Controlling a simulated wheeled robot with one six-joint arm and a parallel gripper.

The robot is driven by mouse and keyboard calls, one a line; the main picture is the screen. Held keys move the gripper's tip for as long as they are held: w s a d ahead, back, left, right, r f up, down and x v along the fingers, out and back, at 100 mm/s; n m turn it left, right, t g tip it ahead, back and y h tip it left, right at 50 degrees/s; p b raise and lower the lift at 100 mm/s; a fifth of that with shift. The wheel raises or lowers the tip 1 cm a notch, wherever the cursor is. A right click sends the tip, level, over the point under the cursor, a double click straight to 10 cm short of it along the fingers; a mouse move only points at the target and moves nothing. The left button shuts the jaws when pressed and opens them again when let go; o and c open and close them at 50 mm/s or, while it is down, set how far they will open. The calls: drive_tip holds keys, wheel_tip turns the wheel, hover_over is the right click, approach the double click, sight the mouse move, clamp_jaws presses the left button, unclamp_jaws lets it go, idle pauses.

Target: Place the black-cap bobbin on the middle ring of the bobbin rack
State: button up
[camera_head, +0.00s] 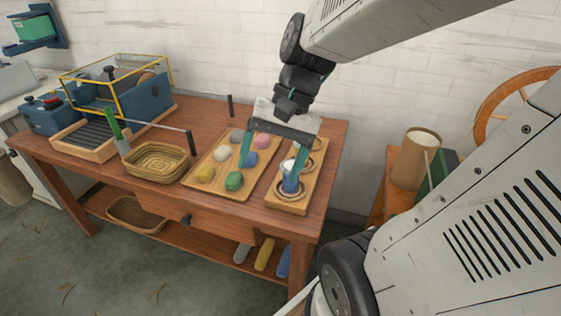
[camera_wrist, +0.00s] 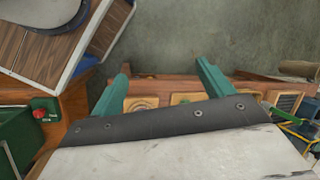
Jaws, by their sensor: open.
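The bobbin rack (camera_head: 313,188) is a pale wooden board with ring-shaped seats at the right end of the table. A bobbin with a white top and blue body (camera_head: 291,185) appears to stand at its near ring, partly hidden by a finger. I cannot make out a black cap on it. My gripper (camera_head: 268,172) is open, its teal fingers pointing down, one over the rack and one over the wool tray. Nothing is clearly held. In the wrist view my gripper (camera_wrist: 163,66) shows both fingers apart, with brown wood and small round shapes beyond.
A wooden tray (camera_head: 215,187) of coloured wool balls lies just left of the rack. Further left are a woven basket (camera_head: 155,162), a metal rail and a yellow-framed case (camera_head: 118,70). A side stand with a tan cylinder (camera_head: 415,160) is right of the table.

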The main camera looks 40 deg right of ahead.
drive_tip(key=s+a+r+n+t+h, duration=0.1)
drive_tip(key=s+r+n+h, duration=0.2)
drive_tip(key=s+n, duration=0.3)
drive_tip(key=shift+s+a+n+h, duration=0.15)
drive_tip(key=shift+a+n+h, duration=0.1)
drive_tip(key=shift+n+h, duration=0.6)
